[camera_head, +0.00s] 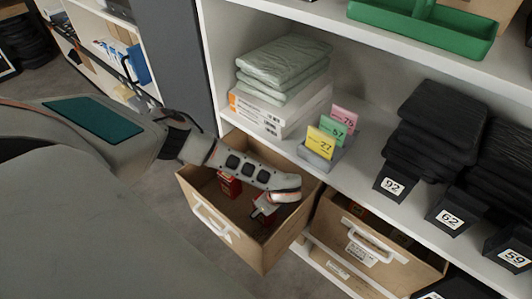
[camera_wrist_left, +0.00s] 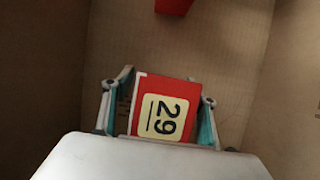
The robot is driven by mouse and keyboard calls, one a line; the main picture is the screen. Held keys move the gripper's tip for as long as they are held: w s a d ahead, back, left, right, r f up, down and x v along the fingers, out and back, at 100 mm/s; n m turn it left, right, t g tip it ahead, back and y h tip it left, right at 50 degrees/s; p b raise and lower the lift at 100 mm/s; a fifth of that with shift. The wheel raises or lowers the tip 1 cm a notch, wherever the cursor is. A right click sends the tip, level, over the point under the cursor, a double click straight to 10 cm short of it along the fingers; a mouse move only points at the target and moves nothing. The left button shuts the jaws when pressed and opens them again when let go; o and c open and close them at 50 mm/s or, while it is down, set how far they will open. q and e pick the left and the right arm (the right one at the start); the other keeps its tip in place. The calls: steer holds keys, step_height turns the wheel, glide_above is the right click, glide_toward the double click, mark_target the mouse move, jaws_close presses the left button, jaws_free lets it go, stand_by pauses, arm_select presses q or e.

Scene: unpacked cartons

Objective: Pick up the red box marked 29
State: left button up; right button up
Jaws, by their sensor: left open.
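The red box marked 29 (camera_wrist_left: 183,88) lies in an open drawer, its white-and-black number label facing my wrist camera. My left gripper (camera_wrist_left: 165,98) is open, with one finger on each side of this box. I cannot tell whether the fingers touch it. In the head view my left gripper (camera_head: 265,211) reaches down inside the drawer and mostly hides what is under it. My right gripper is not in view.
The drawer (camera_head: 262,262) has brown walls close around my gripper. Another red item (camera_wrist_left: 173,4) lies farther along its floor. A shelf above holds card stands (camera_head: 325,142), folded packs (camera_head: 285,65) and dark stacks with number tags. A second drawer (camera_head: 372,250) stands at right.

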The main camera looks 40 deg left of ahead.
arm_select(q)
steer(key=c, duration=1.4)
steer(key=shift+o, duration=0.2)
steer(key=shift+r, duration=0.15)
